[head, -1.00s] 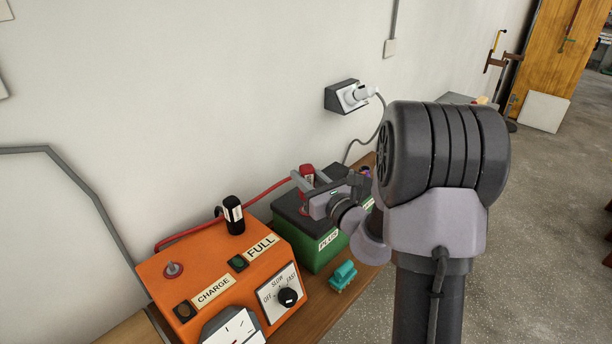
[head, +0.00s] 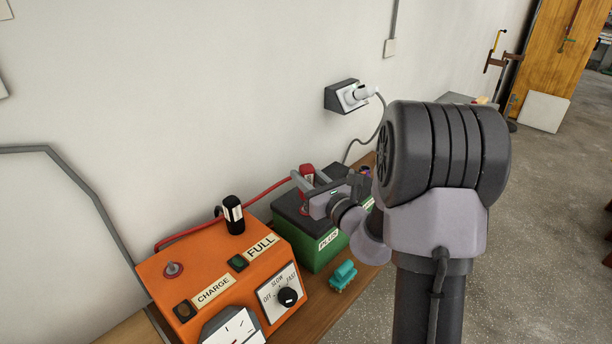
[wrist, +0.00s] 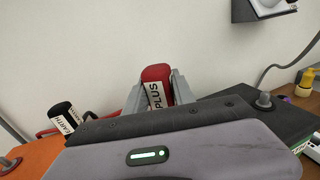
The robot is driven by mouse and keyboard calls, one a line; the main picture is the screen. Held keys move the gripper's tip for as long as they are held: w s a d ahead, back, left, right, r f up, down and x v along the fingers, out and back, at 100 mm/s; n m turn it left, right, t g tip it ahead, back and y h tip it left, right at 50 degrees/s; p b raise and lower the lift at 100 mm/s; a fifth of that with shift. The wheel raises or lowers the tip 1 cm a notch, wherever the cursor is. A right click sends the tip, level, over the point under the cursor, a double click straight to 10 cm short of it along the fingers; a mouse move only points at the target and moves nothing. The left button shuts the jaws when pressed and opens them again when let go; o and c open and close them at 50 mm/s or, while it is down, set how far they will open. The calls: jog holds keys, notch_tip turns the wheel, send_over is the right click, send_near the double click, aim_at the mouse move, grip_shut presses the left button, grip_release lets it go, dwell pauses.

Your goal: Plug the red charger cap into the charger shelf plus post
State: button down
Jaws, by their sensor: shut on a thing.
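The red charger cap (head: 306,171), labelled PLUS in the wrist view (wrist: 156,85), is between the two fingers of my gripper (head: 310,180), which is shut on it. The cap is slightly tilted, above the plus side of a green battery with a black top (head: 320,257). Part of a red ring shows just below the cap; whether they touch is hidden by my gripper. A bare post with a red base (head: 173,269) stands on the orange charger (head: 222,281) at left.
A black cap (head: 233,214), labelled EARTH in the wrist view, stands upright on the charger. A red cable (head: 230,208) runs along the wall. A teal piece (head: 343,277) lies before the battery. A wall socket with a plug (head: 352,96) is above. Another battery post (wrist: 264,100) stands right.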

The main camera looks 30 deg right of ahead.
jog(key=shift+f+b, duration=2)
jog(key=shift+f, duration=0.3)
jog(key=c, duration=1)
grip_release()
jog(key=shift+o, duration=0.2)
jog(key=s+d+p, duration=0.1)
jog(key=s+p, duration=1)
jog(key=s, duration=0.6)
jog(key=shift+s+d, duration=0.2)
jog(key=shift+d, duration=0.05)
